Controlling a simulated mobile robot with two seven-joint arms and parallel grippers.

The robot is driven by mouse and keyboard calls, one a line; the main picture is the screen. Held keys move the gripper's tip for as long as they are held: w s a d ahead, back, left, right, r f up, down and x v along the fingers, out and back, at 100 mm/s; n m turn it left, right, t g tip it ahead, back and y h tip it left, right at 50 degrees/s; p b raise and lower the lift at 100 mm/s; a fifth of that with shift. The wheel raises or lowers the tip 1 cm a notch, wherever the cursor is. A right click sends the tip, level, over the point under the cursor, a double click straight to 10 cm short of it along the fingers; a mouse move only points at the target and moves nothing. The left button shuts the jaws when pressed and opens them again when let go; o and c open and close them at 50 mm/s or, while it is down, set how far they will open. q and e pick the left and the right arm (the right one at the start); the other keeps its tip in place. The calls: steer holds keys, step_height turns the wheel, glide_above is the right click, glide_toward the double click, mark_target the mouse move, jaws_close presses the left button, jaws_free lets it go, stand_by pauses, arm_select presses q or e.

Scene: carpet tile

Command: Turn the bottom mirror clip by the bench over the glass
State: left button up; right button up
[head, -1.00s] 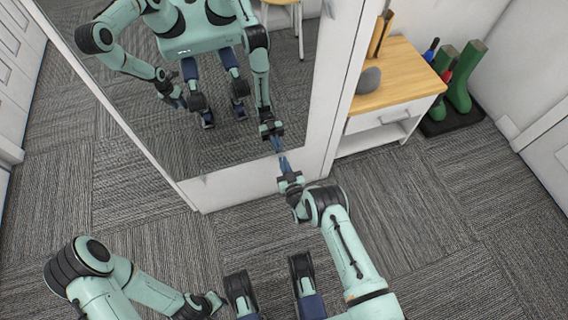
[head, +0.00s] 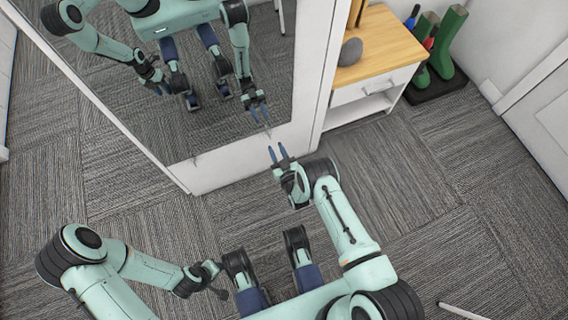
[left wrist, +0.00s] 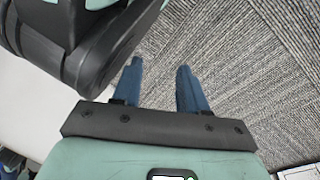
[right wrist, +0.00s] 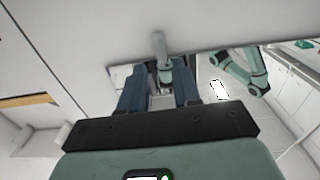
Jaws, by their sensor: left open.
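The tall mirror (head: 170,90) in its white frame stands ahead of me. The bottom clip by the bench is a small grey tab (right wrist: 158,45) on the frame's lower rail in the right wrist view. It points toward the glass, and its end lies around the glass edge; I cannot tell how far it overlaps. It is tiny in the head view (head: 267,131). My right gripper (head: 278,152) is open and empty, a short way from the clip, which appears beyond the gap between the fingers. My left gripper (left wrist: 160,80) is open and empty, low over the carpet.
The wooden-topped bench (head: 385,45) with a white drawer stands right of the mirror, a grey stone-like object (head: 350,51) on it. Green boots (head: 447,45) stand on a dark tray beyond. Another clip (head: 196,160) sits at the mirror's lower left. Carpet around me is clear.

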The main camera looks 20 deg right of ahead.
arm_select(q)
steer(key=w+r+t+p, duration=0.2)
steer(key=w+r, duration=0.3)
steer(key=shift+w+d, duration=0.25)
steer(key=shift+d, duration=0.2)
arm_select(e)
steer(key=s, duration=0.8)
steer(key=shift+s+d, duration=0.15)
steer(key=shift+s, duration=0.2)
